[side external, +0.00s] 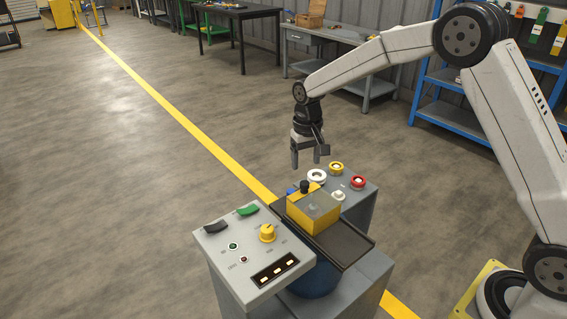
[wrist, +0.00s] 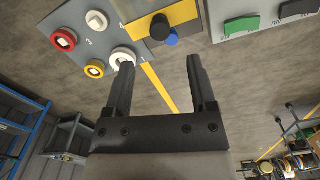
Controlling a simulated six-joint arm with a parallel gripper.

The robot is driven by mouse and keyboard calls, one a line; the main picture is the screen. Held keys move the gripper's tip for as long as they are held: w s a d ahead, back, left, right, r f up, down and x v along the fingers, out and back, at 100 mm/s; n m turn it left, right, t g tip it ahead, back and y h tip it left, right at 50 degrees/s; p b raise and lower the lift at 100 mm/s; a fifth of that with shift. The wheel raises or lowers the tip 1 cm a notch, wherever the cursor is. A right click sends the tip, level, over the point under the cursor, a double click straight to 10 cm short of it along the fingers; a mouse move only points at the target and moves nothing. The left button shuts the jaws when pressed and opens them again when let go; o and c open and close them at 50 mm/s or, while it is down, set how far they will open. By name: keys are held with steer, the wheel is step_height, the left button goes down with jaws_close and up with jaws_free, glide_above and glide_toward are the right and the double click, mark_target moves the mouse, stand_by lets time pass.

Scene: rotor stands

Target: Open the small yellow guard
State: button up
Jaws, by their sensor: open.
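A yellow box-like guard (side external: 298,216) with greyish panels sits on a dark tray (side external: 354,246) between two grey consoles. A black knob (side external: 304,187) stands at its far top edge. In the wrist view its yellow edge (wrist: 184,14) shows at the top, cut off by the frame, with the black knob (wrist: 160,27) beside a blue part (wrist: 172,39). I cannot tell where its hinge is. My gripper (side external: 306,163) is open and empty, pointing down, above and beyond the guard, touching nothing. Its two fingers (wrist: 160,66) show apart in the wrist view.
The right console carries a red-ringed (side external: 358,182), a yellow-ringed (side external: 336,167) and white buttons (side external: 317,175). Air around my gripper is clear.

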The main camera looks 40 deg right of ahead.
mark_target(305, 183)
steer(key=shift+f, duration=3.35)
jaws_close()
